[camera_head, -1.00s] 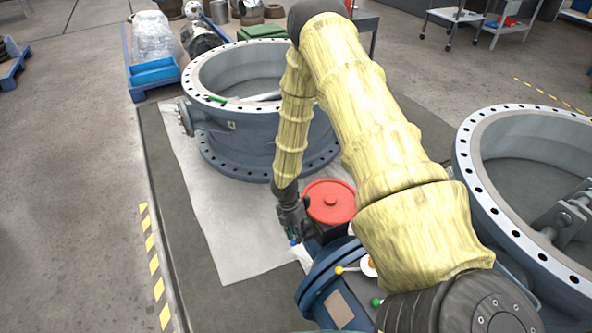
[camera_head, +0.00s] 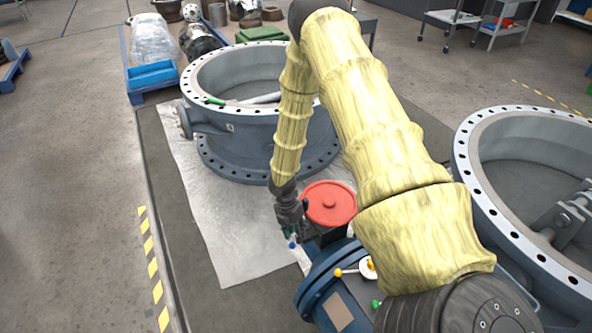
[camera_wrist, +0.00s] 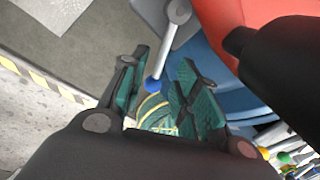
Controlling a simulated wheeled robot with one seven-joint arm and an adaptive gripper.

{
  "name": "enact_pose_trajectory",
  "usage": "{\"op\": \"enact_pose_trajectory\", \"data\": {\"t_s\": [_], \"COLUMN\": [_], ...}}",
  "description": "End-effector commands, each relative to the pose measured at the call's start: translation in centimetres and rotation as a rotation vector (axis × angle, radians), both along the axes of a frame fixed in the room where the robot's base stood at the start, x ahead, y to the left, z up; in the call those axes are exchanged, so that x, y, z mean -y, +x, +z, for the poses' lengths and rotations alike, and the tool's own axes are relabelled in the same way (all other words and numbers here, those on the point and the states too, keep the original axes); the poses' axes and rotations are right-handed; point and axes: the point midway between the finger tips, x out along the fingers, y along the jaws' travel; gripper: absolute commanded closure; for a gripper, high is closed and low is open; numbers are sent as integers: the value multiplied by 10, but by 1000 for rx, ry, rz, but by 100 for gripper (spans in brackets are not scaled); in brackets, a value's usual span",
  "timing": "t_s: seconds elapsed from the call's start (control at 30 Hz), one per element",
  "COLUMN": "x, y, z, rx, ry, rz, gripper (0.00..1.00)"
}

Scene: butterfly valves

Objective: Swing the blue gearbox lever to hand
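The blue gearbox lever shows in the wrist view as a grey metal arm (camera_wrist: 176,32) ending in a blue ball knob (camera_wrist: 155,85). In the head view the blue knob (camera_head: 292,245) is a small dot just below my gripper (camera_head: 289,230), beside the blue gearbox housing (camera_head: 322,272). In the wrist view my gripper (camera_wrist: 161,92) is open. Its green-padded fingers stand on either side of the knob, with gaps visible. I cannot tell whether the knob is deep between the pads or just beyond the tips.
A red round cap (camera_head: 330,202) stands close right of my gripper. A yellow-knobbed lever (camera_head: 345,271) and a green knob (camera_head: 376,303) are on the gearbox side. A large valve body (camera_head: 235,145) stands behind, another (camera_head: 540,150) at right.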

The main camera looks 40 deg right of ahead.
Motion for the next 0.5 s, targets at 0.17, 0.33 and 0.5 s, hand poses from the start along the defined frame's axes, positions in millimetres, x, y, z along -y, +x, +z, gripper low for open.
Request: {"op": "enact_pose_trajectory", "data": {"t_s": [0.17, 0.33, 0.5], "x": [-2, -3, -4], "y": [5, 10, 13], "z": [26, 51, 73], "rx": [2, 2, 1], "ry": [1, 1, 1], "rz": [0, -1, 0], "gripper": [69, 69, 69]}}
